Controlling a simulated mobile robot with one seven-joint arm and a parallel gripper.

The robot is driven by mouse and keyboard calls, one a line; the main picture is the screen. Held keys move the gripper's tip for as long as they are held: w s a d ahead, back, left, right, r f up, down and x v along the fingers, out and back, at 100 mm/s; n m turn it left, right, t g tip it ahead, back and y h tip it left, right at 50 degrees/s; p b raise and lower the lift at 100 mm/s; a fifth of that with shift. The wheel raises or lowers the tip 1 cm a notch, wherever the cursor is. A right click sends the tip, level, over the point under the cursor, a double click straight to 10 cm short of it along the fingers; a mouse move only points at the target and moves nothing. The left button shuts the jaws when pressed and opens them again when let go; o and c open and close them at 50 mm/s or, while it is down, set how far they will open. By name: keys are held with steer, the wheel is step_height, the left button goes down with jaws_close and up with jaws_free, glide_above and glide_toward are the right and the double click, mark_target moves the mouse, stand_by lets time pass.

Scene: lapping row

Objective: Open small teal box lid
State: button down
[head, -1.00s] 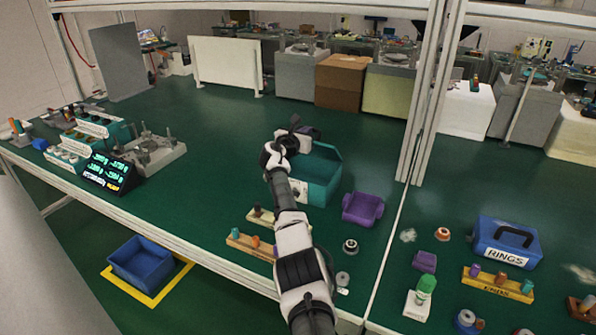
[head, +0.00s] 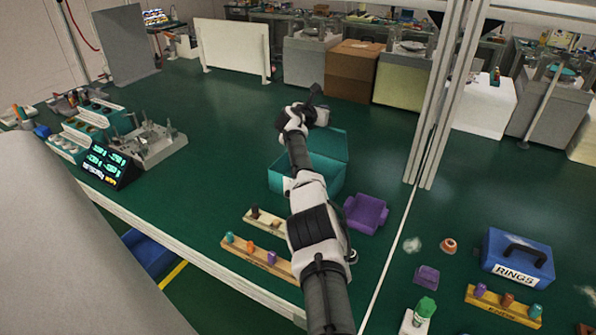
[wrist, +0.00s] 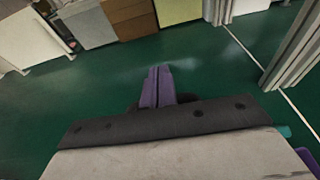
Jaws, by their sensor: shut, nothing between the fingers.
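The small teal box (head: 290,176) stands on the green bench top, partly hidden behind my arm in the head view. Its lid (head: 329,143) appears raised and leaning back at the far side, with the inside showing in part. My gripper (head: 316,90) is above and beyond the box, apart from the lid as far as I can see. In the wrist view its purple fingers (wrist: 159,72) are shut together with nothing between them, over bare green surface. A teal sliver (wrist: 285,131), likely the box, shows at the right edge there.
A purple bin (head: 366,213) sits right of the box. Wooden peg strips (head: 245,252) lie in front.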

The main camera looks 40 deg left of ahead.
steer(key=shift+w+g, duration=0.3)
steer(key=shift+g, duration=0.1)
steer(key=shift+a, duration=0.1)
steer(key=shift+r, duration=0.1)
stand_by(1.1)
